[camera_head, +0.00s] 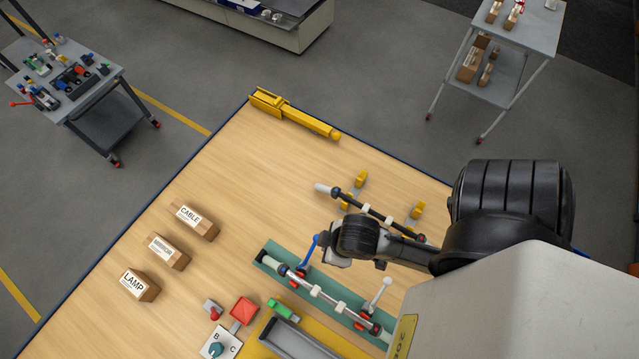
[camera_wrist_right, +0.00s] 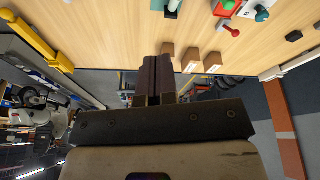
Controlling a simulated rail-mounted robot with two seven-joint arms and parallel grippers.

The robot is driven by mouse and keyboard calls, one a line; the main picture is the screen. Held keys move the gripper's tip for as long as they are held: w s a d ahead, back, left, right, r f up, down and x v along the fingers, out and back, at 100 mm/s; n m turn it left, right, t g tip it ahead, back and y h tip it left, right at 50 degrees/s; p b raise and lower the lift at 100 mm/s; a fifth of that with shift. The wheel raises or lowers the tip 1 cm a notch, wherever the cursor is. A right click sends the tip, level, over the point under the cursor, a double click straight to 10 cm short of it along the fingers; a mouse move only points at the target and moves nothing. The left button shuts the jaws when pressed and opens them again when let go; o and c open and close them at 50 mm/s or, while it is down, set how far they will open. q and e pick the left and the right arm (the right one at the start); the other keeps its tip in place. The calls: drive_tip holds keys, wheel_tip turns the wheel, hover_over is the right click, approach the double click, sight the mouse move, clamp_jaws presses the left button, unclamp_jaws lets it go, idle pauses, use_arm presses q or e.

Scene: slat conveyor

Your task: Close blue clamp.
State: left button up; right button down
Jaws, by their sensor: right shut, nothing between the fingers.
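The blue clamp's lever (camera_head: 308,251) stands up at a tilt near the left end of the green fixture (camera_head: 264,259) in the head view. A striped rod (camera_head: 325,296) with white and dark sections lies along this fixture. My right gripper (camera_head: 325,250) is just to the right of the blue lever; I cannot tell whether they touch. In the right wrist view its fingers (camera_wrist_right: 157,80) are together with nothing between them. The blue lever is not clear in that view. My left gripper is not in view.
A second clamp with a white lever (camera_head: 379,291) stands at the fixture's right end. Another rod (camera_head: 370,209) rests on yellow supports behind my right gripper. Boxes labelled CABLE (camera_head: 196,222), MIRROR (camera_head: 168,252) and LAMP (camera_head: 140,285) stand at left.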

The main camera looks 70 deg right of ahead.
drive_tip(key=w+d+f+n+t+y+b, duration=0.2)
drive_tip(key=w+d+f+n+t+b, duration=0.4)
drive_tip(key=w+f+n+b, duration=0.45)
drive_tip(key=w+d+f+n+t+y+b, duration=0.2)
drive_tip(key=w+d+f+n+t+b, duration=0.4)
drive_tip(key=n, duration=0.7)
use_arm(q)
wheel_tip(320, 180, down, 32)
drive_tip(key=b, duration=1.5)
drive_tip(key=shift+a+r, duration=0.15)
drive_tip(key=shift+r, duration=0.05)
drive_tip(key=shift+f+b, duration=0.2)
drive_tip(key=shift+b, duration=0.1)
use_arm(e)
drive_tip(key=s+d+f+n+g+y, duration=0.4)
drive_tip(key=s+d+n+g+y, duration=0.1)
drive_tip(key=n, duration=0.9)
drive_tip(key=s+d+f+n+g+y, duration=0.4)
drive_tip(key=d+n+g+y, duration=0.3)
drive_tip(key=n, duration=0.8)
drive_tip(key=s+g, duration=0.1)
drive_tip(key=g, duration=0.2)
drive_tip(key=shift+f, duration=0.35)
drive_tip(key=shift+a, duration=0.15)
